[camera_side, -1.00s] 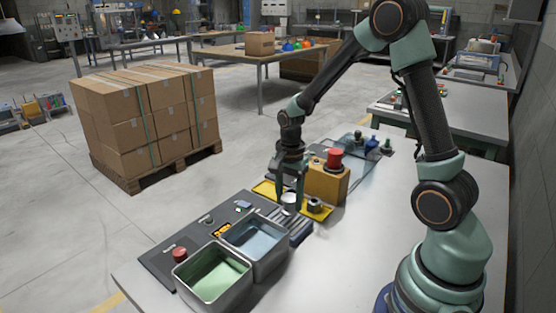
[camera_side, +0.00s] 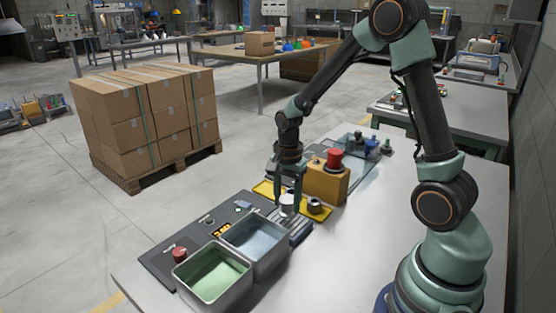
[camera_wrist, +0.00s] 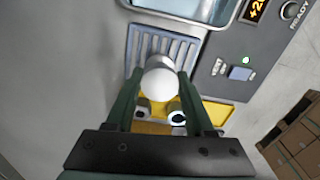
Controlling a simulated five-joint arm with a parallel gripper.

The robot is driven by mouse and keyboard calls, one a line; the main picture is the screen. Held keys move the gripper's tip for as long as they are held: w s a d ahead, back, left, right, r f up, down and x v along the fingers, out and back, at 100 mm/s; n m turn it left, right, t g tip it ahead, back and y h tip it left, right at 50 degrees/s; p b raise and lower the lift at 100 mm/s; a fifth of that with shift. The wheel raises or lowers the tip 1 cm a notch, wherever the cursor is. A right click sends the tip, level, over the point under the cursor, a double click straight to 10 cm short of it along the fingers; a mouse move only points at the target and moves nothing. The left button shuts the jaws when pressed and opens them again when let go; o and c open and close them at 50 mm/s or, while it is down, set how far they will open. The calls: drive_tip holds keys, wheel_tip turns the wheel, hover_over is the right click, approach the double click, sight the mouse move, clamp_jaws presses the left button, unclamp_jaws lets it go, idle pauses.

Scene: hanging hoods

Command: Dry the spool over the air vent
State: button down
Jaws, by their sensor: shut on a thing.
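My gripper (camera_wrist: 158,92) is shut on a pale, whitish spool (camera_wrist: 160,85), with one finger on each side of it. In the side view my gripper (camera_side: 288,200) points down and holds the spool (camera_side: 287,205) at the near edge of the yellow tray. The air vent (camera_wrist: 163,45) is a grey slatted panel; in the wrist view the spool overlaps its lower end. The vent also shows in the side view (camera_side: 299,228), just in front of the spool. The height of the spool above the vent is hard to tell.
A bin with bluish liquid (camera_side: 254,238) and one with green liquid (camera_side: 213,276) stand nearer the camera. The yellow tray (camera_side: 264,188) holds other small metal parts. A tan box with a red button (camera_side: 335,158) stands behind. A control panel (camera_wrist: 240,68) lies alongside.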

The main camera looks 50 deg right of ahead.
drive_tip(key=shift+r, duration=0.1)
drive_tip(key=shift+r, duration=2.4)
drive_tip(key=shift+w, duration=0.1)
